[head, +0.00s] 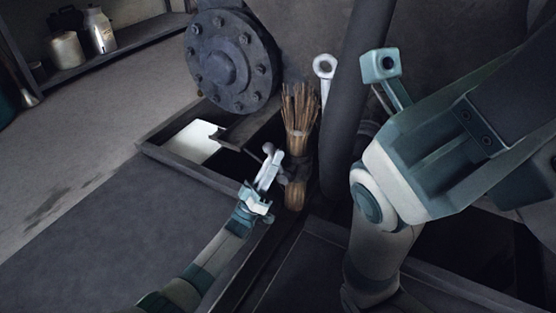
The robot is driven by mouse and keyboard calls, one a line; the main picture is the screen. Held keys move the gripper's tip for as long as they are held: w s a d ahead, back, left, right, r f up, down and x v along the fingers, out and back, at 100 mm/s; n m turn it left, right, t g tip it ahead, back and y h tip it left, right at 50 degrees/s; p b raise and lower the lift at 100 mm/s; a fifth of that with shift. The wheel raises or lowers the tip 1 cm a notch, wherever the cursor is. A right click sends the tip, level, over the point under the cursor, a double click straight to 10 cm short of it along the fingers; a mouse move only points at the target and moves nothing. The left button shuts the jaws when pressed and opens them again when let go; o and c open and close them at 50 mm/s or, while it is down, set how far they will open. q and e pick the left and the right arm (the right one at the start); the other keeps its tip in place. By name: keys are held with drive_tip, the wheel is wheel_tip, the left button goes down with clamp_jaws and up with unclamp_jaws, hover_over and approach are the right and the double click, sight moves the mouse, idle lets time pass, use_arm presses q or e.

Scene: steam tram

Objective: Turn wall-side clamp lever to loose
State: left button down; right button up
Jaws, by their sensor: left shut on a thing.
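My left gripper (267,172) comes in from the lower left, and its pale fingers are shut on a small lever (269,149) with a rounded end. Only a little of the lever shows above the fingertips; the rest is hidden by them. It sits just left of a bundle of twigs (299,107) on a wooden handle (296,194), with dark clamp parts (294,168) around that handle. I cannot tell from this view how far the lever is turned. My right arm fills the right side; its fingertips do not show.
A thick dark pipe (352,110) rises right of the twigs, with a pale ring-ended tool (324,68) beside it. A bolted round flange (231,62) stands behind. A dark-rimmed pit (165,158) lies left of the clamp. The floor (85,150) at left is clear.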

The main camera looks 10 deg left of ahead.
use_arm(q)
drive_tip(key=shift+a+f+n+t+y, duration=0.1)
drive_tip(key=shift+n+t+y, duration=0.2)
drive_tip(key=shift+n+y, duration=0.25)
drive_tip(key=c, duration=1.7)
unclamp_jaws()
drive_tip(key=shift+o, duration=0.2)
drive_tip(key=p+v, duration=0.1)
drive_tip(key=v, duration=0.6)
drive_tip(key=shift+p, duration=0.4)
drive_tip(key=shift+s+f, duration=0.1)
